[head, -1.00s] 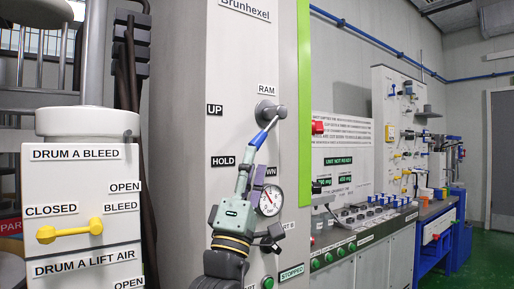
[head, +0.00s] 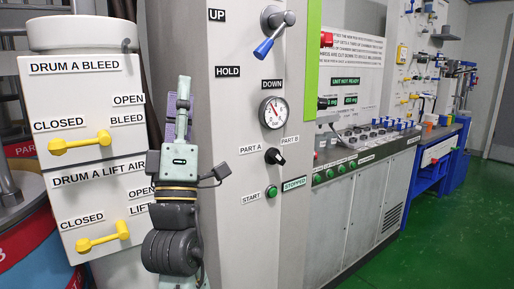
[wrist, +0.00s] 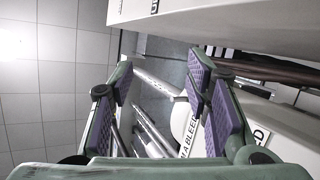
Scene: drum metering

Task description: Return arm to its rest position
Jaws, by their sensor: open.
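My gripper (head: 184,95) points upward in front of the grey cabinet's left edge in the head view. It is apart from the ram lever (head: 270,46), which has a blue handle slanting down to the left, between the UP and DOWN labels. In the wrist view my gripper (wrist: 160,88) has its purple-padded fingers spread, with nothing between them. Part of the drum A bleed panel (wrist: 188,130) shows beyond the fingers there.
Close to the left of my arm are the drum A bleed handle (head: 80,143) and lift air handle (head: 103,237), both yellow. On the cabinet are a round gauge (head: 273,112), a black part selector (head: 274,156) and a green start button (head: 271,191). Green floor (head: 440,240) is clear at right.

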